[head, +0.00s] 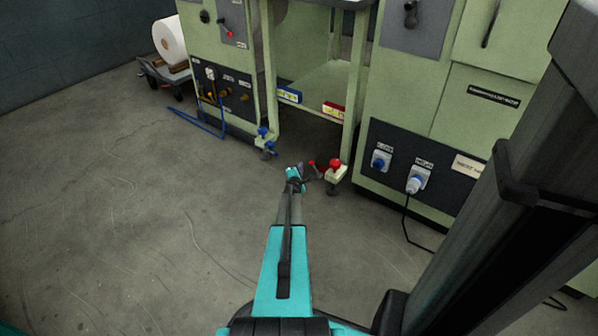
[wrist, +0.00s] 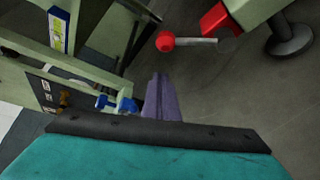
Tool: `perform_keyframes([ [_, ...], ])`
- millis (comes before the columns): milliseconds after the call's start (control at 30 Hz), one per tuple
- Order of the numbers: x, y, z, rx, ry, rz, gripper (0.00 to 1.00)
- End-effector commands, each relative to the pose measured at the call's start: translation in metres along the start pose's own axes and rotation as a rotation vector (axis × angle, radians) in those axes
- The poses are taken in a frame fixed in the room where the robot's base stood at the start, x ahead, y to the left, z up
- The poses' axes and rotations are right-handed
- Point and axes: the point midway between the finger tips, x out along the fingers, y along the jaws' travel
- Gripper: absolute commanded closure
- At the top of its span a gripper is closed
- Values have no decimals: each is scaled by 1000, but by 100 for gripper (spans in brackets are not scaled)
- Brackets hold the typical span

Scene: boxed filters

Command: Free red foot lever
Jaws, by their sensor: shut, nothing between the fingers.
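The red foot lever (head: 312,163) sticks out from a pale green foot block (head: 337,175) at the machine's base, which also carries a red knob (head: 335,163). In the wrist view the lever shows as a red ball (wrist: 166,41) on a short grey rod, beside a red part on the block. My gripper (head: 300,169) is low, just left of the lever. Its dark purple fingers (wrist: 158,85) are shut and empty, pointing toward the red ball with a gap seen between them in the picture. Whether anything jams the lever is unclear.
A blue foot lever (head: 264,132) stands on the left leg, with a blue hose (head: 200,122) on the floor beyond. A black cable (head: 405,220) hangs at right. Floor at left is clear.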

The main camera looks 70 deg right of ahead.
Motion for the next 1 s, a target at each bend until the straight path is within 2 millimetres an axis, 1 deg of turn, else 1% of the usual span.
perform_keyframes([
  [300, -8, -1, 21, 0, -1, 1, 100],
  [500, -12, -1, 31, -1, 0, 0, 100],
  [1000, -12, 1, 32, -1, 1, 0, 100],
])
